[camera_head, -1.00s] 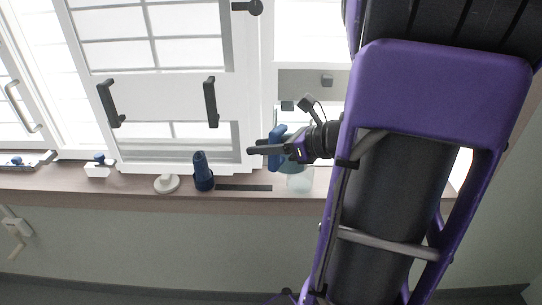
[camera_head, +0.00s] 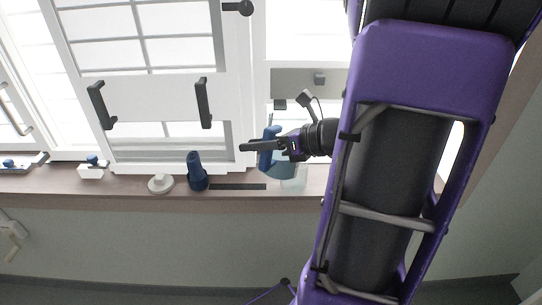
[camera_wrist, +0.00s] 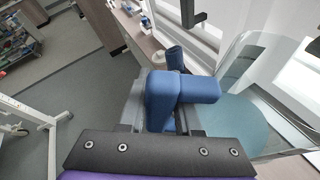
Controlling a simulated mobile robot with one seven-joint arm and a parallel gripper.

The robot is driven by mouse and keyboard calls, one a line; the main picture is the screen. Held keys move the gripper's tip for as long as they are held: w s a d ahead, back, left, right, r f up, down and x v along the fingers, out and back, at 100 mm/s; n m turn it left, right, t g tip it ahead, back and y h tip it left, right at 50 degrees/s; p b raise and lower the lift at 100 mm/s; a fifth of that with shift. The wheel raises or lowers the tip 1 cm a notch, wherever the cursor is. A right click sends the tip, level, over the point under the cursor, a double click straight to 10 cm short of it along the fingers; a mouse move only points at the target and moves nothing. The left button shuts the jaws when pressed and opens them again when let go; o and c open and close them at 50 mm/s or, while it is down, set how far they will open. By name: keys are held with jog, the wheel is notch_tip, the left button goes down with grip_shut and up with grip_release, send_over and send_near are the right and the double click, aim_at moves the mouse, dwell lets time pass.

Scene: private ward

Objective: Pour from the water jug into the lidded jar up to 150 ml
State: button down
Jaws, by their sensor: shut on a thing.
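The water jug (camera_head: 283,168) has a blue handle (camera_head: 268,157) and a clear body with blue-green water low in it. My gripper (camera_head: 264,146) is shut on this handle at the window sill. In the wrist view the handle (camera_wrist: 184,91) sits between the fingers, and the jug's clear body (camera_wrist: 258,72) stands to the right with water (camera_wrist: 235,124) in it. A pale clear vessel (camera_head: 294,185), likely the jar, shows just below the jug on the sill. The jug partly hides it; its lid, level and whether they touch cannot be told.
On the wooden sill (camera_head: 225,202) stand a dark blue bottle-like object (camera_head: 197,171) and a white round piece (camera_head: 160,184). A dark strip (camera_head: 238,187) lies between bottle and jug. Window frames with black handles (camera_head: 204,103) rise close behind.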

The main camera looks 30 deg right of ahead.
jog(key=shift+r+p, duration=0.1)
jog(key=shift+p, duration=0.4)
dwell(0.4)
jog(key=shift+r+m+y+p, duration=0.7)
jog(key=shift+r+m+p, duration=0.2)
jog(key=shift+p, duration=1.9)
jog(key=shift+r+m, duration=0.1)
jog(key=shift+m, duration=0.2)
dwell(0.4)
jog(key=shift+r, duration=0.1)
jog(key=shift+d+r+m+g+y, duration=0.15)
jog(key=shift+m+g+y, duration=0.15)
jog(key=shift+m+y, duration=0.1)
jog(key=shift+w+d+r, duration=0.1)
jog(key=shift+w, duration=0.05)
dwell(0.4)
jog(key=shift+d+r+m+y, duration=0.1)
jog(key=shift+m+y, duration=0.2)
jog(key=shift+m, duration=0.1)
